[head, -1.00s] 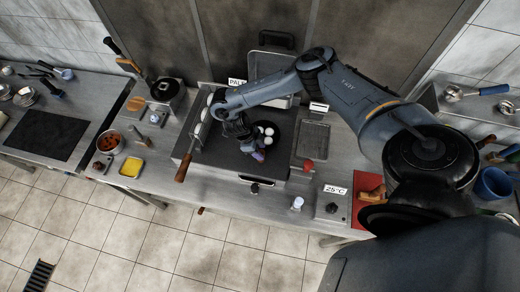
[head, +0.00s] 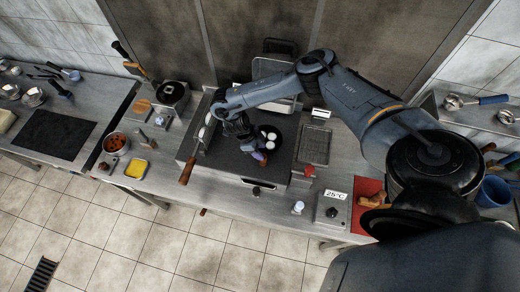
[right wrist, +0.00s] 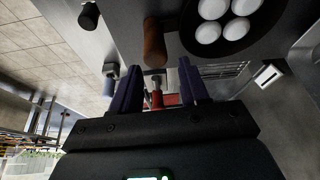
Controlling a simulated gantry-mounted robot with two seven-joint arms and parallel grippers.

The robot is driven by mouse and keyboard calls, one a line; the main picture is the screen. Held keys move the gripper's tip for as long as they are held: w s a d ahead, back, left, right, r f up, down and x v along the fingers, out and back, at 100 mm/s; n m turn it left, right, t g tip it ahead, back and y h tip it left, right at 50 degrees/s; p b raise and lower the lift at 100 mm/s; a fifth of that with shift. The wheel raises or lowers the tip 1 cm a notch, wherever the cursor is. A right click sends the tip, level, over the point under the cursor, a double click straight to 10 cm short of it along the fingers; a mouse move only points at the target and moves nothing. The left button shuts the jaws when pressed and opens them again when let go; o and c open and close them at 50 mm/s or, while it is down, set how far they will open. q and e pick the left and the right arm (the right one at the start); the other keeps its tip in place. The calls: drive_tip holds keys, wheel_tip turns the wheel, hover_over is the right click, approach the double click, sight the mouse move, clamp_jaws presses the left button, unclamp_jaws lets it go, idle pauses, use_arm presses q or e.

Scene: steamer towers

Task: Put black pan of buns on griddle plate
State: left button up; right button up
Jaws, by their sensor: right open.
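The black pan (head: 278,147) holds several white buns (head: 269,134) and appears to rest on the right part of the dark griddle plate (head: 222,157). It also shows at the top right of the right wrist view, as a dark round pan (right wrist: 252,38). A brown wooden handle (right wrist: 155,42), apparently the pan's, lies just beyond my fingertips there. My right gripper (head: 259,155) is beside the pan, over the griddle. In the right wrist view its two fingers (right wrist: 158,62) are apart with nothing held between them. The arm hides part of the pan in the head view. My left gripper is not in view.
A wooden-handled tool (head: 187,170) lies at the griddle's left edge. A wire basket (head: 314,146) with a red-ended handle stands right of the griddle. A shaker (head: 298,207) and a 25°C box (head: 331,210) stand near the counter's front edge.

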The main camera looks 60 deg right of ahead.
drive_tip(key=shift+p+v, duration=0.75)
drive_tip(key=shift+v, duration=0.25)
drive_tip(key=shift+w+d+r, duration=0.2)
drive_tip(key=shift+d+r, duration=0.05)
drive_tip(key=o, duration=0.6)
drive_tip(key=shift+c, duration=0.2)
drive_tip(key=p+v, duration=0.2)
drive_tip(key=v, duration=0.8)
drive_tip(key=shift+w+r, duration=0.15)
drive_tip(key=shift+r, duration=0.15)
drive_tip(key=shift+a, duration=0.1)
